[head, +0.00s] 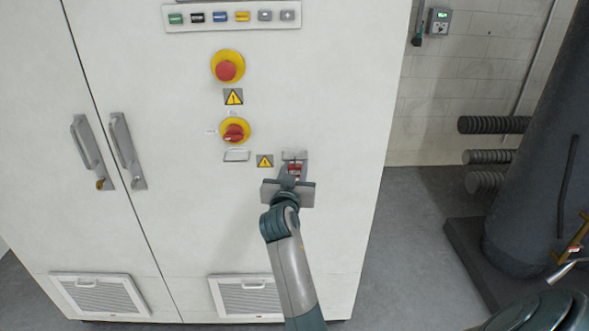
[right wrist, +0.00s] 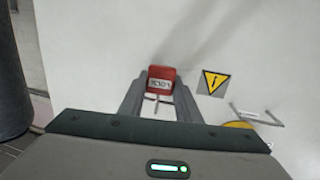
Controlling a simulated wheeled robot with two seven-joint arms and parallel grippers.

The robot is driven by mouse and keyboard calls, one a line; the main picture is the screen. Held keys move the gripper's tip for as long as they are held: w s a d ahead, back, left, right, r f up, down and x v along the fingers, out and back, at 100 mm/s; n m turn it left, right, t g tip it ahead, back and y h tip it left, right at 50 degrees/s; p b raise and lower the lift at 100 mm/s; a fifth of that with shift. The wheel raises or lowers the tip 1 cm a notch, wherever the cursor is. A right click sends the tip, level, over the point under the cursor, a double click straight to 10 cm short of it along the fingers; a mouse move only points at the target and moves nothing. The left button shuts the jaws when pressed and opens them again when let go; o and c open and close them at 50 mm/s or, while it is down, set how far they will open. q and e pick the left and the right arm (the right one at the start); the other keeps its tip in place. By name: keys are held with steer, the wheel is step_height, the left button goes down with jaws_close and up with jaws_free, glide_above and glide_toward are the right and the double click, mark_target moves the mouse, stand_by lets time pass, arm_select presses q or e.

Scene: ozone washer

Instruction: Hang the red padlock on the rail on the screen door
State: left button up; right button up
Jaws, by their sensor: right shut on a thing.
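The red padlock (head: 294,170) is held between the fingers of my right gripper (head: 295,163), in front of the white cabinet door. In the right wrist view the padlock (right wrist: 161,79) shows its red body and a pale label, with the gripper's fingers (right wrist: 160,92) on both sides of it. The thin bar on the door that looks like the rail (head: 237,155) is left of the padlock and a little higher, below the red-and-yellow rotary switch (head: 235,131). The padlock is apart from this bar.
A yellow warning sign (head: 265,161) lies between the bar and my gripper. A red emergency button (head: 227,69) and a button strip (head: 232,16) are higher up. Two door handles (head: 87,147) are at left. Dark equipment (head: 532,150) stands at right, beyond open floor.

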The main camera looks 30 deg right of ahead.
steer(key=shift+a+f, duration=0.1)
steer(key=shift+f, duration=0.05)
steer(key=shift+w+f, duration=0.1)
steer(key=shift+f, duration=0.15)
arm_select(q)
steer(key=shift+s+a+f, duration=0.2)
steer(key=shift+a, duration=0.45)
steer(key=shift+d, duration=0.25)
arm_select(e)
steer(key=o, duration=1.3)
steer(key=shift+c, duration=0.2)
arm_select(q)
steer(key=shift+d, duration=0.15)
